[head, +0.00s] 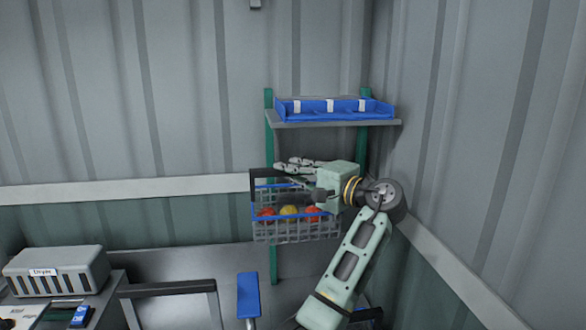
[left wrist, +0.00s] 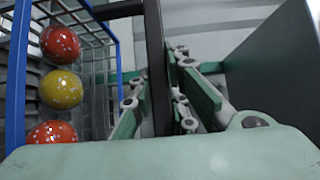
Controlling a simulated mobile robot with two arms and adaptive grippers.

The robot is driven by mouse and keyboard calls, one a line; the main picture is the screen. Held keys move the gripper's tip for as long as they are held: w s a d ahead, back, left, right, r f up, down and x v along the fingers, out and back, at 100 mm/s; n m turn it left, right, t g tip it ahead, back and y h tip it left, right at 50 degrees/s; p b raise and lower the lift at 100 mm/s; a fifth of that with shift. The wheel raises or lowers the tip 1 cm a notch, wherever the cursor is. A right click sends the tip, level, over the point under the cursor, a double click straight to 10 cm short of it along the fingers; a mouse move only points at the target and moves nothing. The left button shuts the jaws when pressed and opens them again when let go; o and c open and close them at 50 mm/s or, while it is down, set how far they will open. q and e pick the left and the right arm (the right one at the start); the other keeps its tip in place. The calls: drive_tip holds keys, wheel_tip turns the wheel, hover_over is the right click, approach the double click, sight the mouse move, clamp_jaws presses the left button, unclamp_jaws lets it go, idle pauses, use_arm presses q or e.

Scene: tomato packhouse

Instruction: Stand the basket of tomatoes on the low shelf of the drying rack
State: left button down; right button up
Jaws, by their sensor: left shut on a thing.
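The basket of tomatoes (head: 290,232) is grey mesh with a blue rim and holds red and yellow tomatoes. It hangs about upright in front of the drying rack (head: 268,131), below its upper shelf (head: 335,122). My left gripper (head: 286,168) is shut on the basket's dark handle, which passes between the fingers (left wrist: 157,60) in the left wrist view. That view also shows the basket's blue rim (left wrist: 17,80) at left, with red and yellow tomatoes inside. I cannot make out the low shelf; the basket and my arm cover much of that area. My right gripper is not in view.
A blue tray (head: 283,111) with white tags fills the upper shelf. Corrugated walls close in behind and at right. A grey ribbed box (head: 58,271) stands at the lower left, beside a dark frame (head: 168,289) and a blue upright part (head: 248,295).

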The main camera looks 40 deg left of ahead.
use_arm(q)
drive_tip(key=c, duration=1.7)
unclamp_jaws()
drive_tip(key=shift+c, duration=0.2)
drive_tip(key=shift+d+f, duration=0.1)
drive_tip(key=shift+d, duration=0.25)
drive_tip(key=d+b, duration=0.3)
drive_tip(key=d, duration=0.4)
